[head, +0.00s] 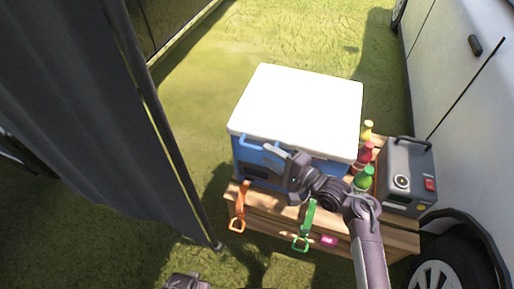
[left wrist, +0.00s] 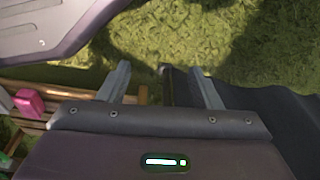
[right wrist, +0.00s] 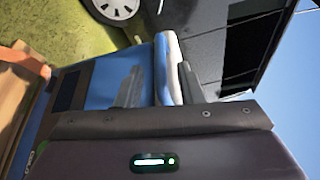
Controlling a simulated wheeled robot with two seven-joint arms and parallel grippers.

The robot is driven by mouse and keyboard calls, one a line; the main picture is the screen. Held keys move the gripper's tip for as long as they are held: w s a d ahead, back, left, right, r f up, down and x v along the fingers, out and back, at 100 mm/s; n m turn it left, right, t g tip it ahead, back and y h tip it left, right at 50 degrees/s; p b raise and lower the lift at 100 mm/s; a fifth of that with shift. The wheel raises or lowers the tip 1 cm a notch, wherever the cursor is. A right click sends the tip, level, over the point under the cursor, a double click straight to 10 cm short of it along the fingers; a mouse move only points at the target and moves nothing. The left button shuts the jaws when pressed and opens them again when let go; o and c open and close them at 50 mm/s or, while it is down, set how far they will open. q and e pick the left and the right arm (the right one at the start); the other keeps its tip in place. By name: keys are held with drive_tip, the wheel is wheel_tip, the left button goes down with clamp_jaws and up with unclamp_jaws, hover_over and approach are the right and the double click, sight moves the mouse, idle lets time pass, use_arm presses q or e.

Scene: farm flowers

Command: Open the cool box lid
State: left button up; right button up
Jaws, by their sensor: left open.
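The cool box has a blue body (head: 245,158) and a white lid (head: 297,100). It stands on a wooden crate, and the lid looks shut. My right gripper (head: 277,152) is at the front of the box, just below the lid's front edge. In the right wrist view its fingers (right wrist: 160,85) are apart, one in front of the blue body and one near the white lid edge (right wrist: 173,55). Contact cannot be told. My left gripper (left wrist: 162,85) is open and empty, low over the grass; only part of it shows at the bottom of the head view (head: 187,282).
Bottles, including a green one (head: 363,178), and a grey power unit (head: 408,172) stand right of the box. Orange (head: 239,207) and green (head: 305,228) straps hang on the crate front (head: 270,220). A dark curtain (head: 90,110) is at left, a white vehicle (head: 470,120) at right.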

sight(258, 147)
drive_tip(key=x, duration=0.5)
use_arm(q)
drive_tip(key=shift+w+d+r, duration=0.2)
drive_tip(key=shift+w+r, duration=0.15)
drive_tip(key=shift+r, duration=0.1)
drive_tip(key=shift+w+d+r, duration=0.15)
drive_tip(key=shift+w+r, duration=0.15)
drive_tip(key=shift+r, duration=0.15)
use_arm(e)
clamp_jaws()
